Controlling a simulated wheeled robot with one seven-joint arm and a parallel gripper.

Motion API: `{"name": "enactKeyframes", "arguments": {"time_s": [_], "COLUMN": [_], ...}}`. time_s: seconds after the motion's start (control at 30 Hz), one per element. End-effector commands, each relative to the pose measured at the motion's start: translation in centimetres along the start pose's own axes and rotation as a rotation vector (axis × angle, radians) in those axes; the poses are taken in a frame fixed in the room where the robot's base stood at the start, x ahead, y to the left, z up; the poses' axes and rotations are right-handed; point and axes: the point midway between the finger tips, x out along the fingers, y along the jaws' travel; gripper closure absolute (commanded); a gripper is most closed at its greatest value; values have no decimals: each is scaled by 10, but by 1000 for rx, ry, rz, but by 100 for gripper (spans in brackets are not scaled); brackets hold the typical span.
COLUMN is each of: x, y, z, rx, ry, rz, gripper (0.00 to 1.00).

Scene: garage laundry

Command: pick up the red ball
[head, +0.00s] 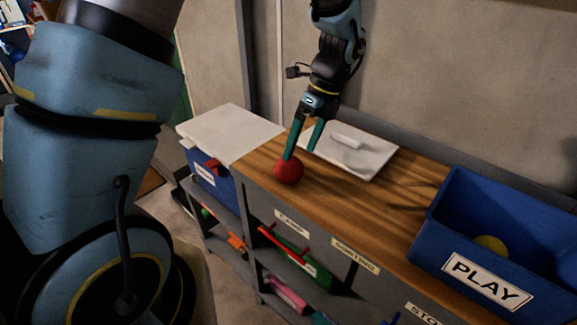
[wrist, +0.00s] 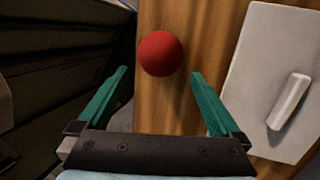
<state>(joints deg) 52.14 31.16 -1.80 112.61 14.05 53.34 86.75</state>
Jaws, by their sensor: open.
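The red ball (head: 289,170) rests on the wooden top of the shelf unit, near its front edge. In the wrist view the red ball (wrist: 160,54) lies ahead of the fingertips, roughly midway between them. My gripper (head: 304,154) is open and empty, pointing down above the worktop. In the head view one green finger overlaps the ball's upper edge; I cannot tell if it touches. In the wrist view my gripper (wrist: 159,75) shows both green fingers spread wide, with the ball beyond them.
A white tray (head: 376,164) with a white cylindrical object (head: 347,141) lies behind the ball. A blue bin (head: 439,215) labelled PLAY, holding a yellow ball (head: 491,245), stands at the right. A white panel (head: 232,131) is at the left. The wooden top (head: 345,207) is clear between ball and bin.

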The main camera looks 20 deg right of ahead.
Motion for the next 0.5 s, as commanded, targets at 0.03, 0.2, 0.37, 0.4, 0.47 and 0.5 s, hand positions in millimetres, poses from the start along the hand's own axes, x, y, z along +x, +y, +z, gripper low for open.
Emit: {"name": "enactKeyframes", "arguments": {"time_s": [0.03, 0.2, 0.37, 0.4, 0.47, 0.5], "x": [2, 15, 39, 44, 50, 53], "y": [1, 2, 2, 1, 0, 0], "z": [0, 5, 12, 11, 11, 11], "rx": [0, -2, -2, -2, -2, -3], "ry": [0, 0, 0, 0, 0, 0], "rz": [1, 3, 5, 3, 1, 1], "gripper": [0, 0, 0, 0, 0, 0]}}
